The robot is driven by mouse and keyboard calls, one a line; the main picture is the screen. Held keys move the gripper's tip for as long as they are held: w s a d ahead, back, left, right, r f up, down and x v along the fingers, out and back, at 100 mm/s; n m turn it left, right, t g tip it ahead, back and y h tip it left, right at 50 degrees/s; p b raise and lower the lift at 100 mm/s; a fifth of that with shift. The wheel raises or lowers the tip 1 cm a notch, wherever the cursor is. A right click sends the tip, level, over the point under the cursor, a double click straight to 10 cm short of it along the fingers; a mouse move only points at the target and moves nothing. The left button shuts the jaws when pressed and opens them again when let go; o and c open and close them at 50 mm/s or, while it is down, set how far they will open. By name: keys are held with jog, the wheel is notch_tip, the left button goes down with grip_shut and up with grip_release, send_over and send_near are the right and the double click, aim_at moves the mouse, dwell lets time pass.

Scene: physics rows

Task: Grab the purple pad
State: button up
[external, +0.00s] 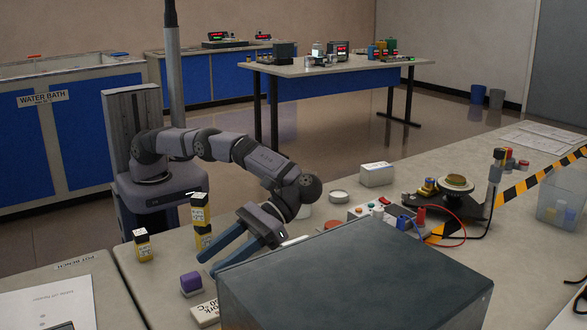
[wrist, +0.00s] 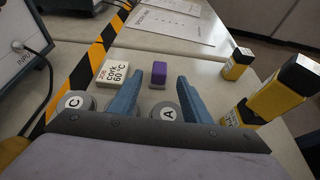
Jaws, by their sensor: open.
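The purple pad (external: 190,281) is a small purple block on a pale grey base. It sits on the bench near the front left in the external view. In the wrist view the purple pad (wrist: 158,71) shows upright, in the gap between the two fingers and beyond their tips. My gripper (external: 207,264) has blue fingers spread apart with nothing between them. It is above and to the right of the pad, apart from it.
A white block with lettering (wrist: 113,73) stands left of the pad. Discs marked C (wrist: 75,103) and A (wrist: 168,113) lie nearer. A large dark box (external: 350,270) fills the external view's front.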

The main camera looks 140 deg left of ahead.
aim_at(198, 273)
jog(key=shift+d+f, duration=0.2)
jog(key=shift+d, duration=0.35)
jog(key=shift+x, duration=0.8)
jog(key=shift+p+x, duration=0.4)
jog(key=shift+x, duration=2.05)
jog(key=c, duration=1)
jog(key=shift+o, duration=0.2)
jog(key=shift+r, duration=0.1)
notch_tip(198, 273, up, 10)
jog(key=shift+f, duration=0.1)
